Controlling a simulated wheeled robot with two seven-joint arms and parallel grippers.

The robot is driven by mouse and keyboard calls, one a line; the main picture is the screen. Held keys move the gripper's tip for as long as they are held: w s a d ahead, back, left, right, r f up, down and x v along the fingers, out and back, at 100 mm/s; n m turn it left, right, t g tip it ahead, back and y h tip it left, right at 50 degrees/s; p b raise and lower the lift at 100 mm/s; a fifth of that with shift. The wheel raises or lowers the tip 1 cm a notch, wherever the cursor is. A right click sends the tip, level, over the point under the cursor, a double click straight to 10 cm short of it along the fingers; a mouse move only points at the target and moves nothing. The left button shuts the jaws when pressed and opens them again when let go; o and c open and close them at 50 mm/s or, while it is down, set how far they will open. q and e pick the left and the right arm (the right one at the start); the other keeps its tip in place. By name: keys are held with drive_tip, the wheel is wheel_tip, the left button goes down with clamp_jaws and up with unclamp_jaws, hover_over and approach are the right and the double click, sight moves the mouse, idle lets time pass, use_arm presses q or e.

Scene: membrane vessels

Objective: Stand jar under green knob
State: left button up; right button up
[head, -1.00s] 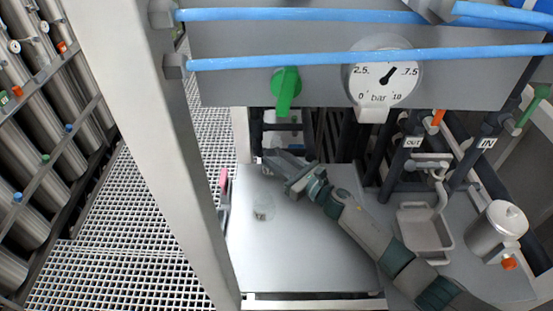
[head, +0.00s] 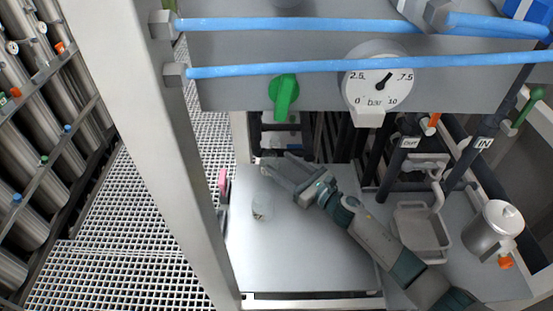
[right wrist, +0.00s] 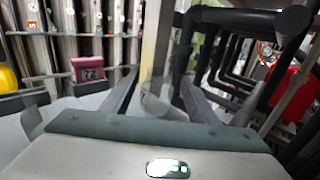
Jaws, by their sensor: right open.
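The green knob (head: 283,97) is on the front of the grey panel, left of the round gauge. In the right wrist view a clear, glassy shape, likely the jar (right wrist: 156,99), shows between the open fingers, with nothing gripped. My left gripper is not in view.
The metal table (head: 290,265) is bare in front of the jar. A steel post (head: 150,150) stands left of it. A grey tray (head: 421,232) and a steel canister (head: 494,228) are at the right. Blue pipes (head: 300,66) cross the panel. A pink object (head: 222,180) is by the table's left edge.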

drive_tip(key=v, duration=0.8)
drive_tip(key=shift+s+d, duration=0.1)
